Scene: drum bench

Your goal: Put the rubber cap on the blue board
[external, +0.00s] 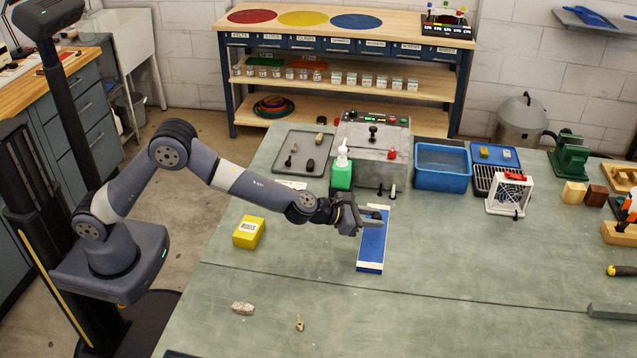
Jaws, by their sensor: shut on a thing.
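The blue board (371,250) lies on the green-grey bench, long side running away from the camera, with pale strips at its two ends. My gripper (380,214) is over the far part of the board, reaching in from the left, with its fingers low above it. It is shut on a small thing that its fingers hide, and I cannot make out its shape. I cannot pick out the rubber cap for sure. Whether the held thing touches the board is too small to tell.
A yellow box (249,232) stands left of the board. Behind my gripper stand a green bottle (342,170) and a grey machine (372,152). A grey tray (279,145) holds several small items. A blue bin (442,182) and a white fan (509,194) stand right. The front bench is mostly clear.

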